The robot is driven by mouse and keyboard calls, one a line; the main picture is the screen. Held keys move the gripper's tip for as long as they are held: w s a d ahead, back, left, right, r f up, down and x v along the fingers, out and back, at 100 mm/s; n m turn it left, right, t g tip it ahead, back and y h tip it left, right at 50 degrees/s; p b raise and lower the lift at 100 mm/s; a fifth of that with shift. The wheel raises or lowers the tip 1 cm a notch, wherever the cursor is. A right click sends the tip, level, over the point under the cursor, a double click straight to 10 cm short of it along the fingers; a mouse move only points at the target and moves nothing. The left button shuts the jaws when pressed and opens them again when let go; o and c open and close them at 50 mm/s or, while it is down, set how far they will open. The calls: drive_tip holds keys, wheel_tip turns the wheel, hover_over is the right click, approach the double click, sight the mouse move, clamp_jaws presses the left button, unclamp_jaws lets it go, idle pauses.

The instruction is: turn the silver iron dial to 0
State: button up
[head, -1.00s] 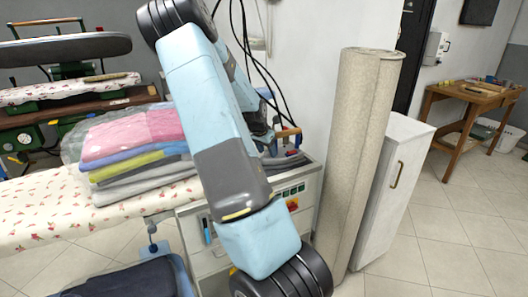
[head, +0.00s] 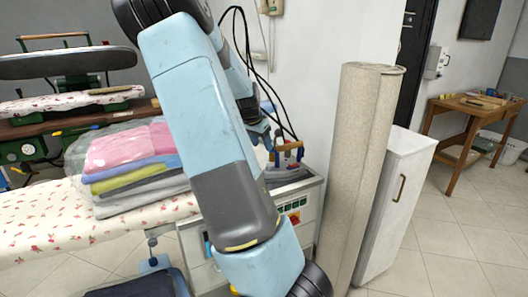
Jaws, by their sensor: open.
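An iron (head: 290,153) with a tan handle and a blue part stands on the right end of the ironing unit's top, just right of my arm. Its dial and the number it points to are too small to make out. My arm crosses the middle of the head view and covers part of the iron's surroundings.
A cabinet with a button panel (head: 293,204) is below the iron. Folded clothes in clear plastic (head: 130,165) lie on the floral ironing board (head: 50,225) at left. A rolled beige carpet (head: 357,165) and a white cabinet (head: 392,200) stand close on the right. Black cables hang behind.

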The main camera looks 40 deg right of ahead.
drive_tip(key=shift+v, duration=0.85)
drive_tip(key=shift+a, duration=0.1)
